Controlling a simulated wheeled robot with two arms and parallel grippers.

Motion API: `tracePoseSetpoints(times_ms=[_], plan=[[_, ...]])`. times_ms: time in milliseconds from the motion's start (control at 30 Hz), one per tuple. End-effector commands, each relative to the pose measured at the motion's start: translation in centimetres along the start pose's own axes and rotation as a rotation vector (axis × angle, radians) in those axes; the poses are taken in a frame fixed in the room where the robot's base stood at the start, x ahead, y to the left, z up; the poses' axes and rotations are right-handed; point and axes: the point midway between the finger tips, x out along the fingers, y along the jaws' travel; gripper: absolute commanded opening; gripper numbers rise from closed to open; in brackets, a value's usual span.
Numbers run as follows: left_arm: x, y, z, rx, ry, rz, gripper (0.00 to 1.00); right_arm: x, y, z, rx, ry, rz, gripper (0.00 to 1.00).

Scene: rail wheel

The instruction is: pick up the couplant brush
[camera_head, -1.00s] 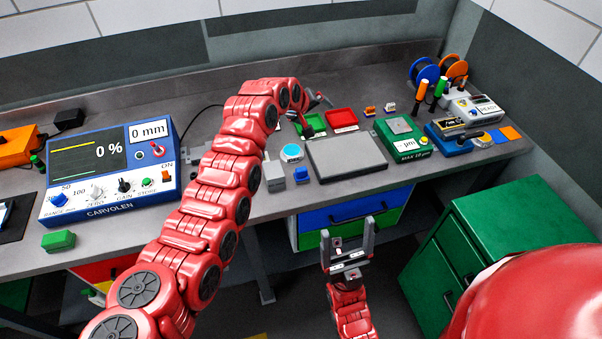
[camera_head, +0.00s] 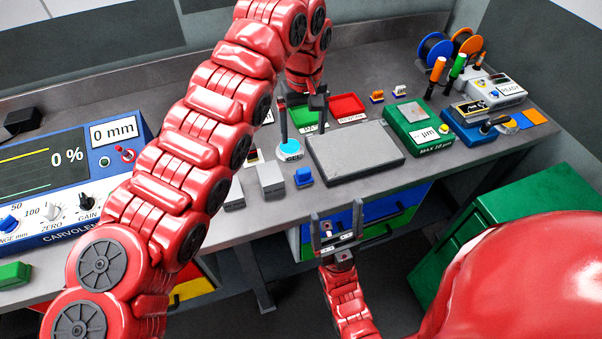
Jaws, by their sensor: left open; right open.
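The couplant brush (camera_head: 283,128) appears as a thin blue-grey handle standing up from the round blue-topped gel pot (camera_head: 290,151) on the bench. My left gripper (camera_head: 303,104) points down just above and behind the pot, beside the top of the handle. It is open, and its arm hides part of the bench. I cannot tell whether a finger touches the handle. My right gripper (camera_head: 337,222) is open and empty, pointing up in front of the bench's front edge.
A grey plate (camera_head: 355,152) lies right of the pot. Green and red trays (camera_head: 347,106) sit behind it. Small blocks (camera_head: 270,178) and a blue piece (camera_head: 304,177) stand in front of the pot. A green gauge box (camera_head: 418,127) is farther right.

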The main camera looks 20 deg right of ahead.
Motion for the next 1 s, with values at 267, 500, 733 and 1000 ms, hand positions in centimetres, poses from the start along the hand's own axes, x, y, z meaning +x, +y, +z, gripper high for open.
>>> tracePoseSetpoints(times_ms=[267, 500, 733, 1000], plan=[[4.0, 0.1, 0.1, 0.0, -0.005, 0.007, 0.93, 1.4, 0.1, -0.2, 0.0, 0.0, 0.0, 0.85], [7.8, 0.3, 0.1, -0.001, -0.004, 0.008, 0.93, 2.2, 0.1, -0.4, 0.0, 0.0, 0.0, 0.85], [10.6, 0.2, 0.0, -0.002, -0.001, 0.006, 0.93, 2.9, 0.1, -0.5, 0.0, 0.0, 0.0, 0.85], [12.1, 0.2, 0.0, -0.001, -0.001, 0.004, 0.93, 4.5, 0.2, -0.8, 0.0, 0.0, 0.0, 0.85]])
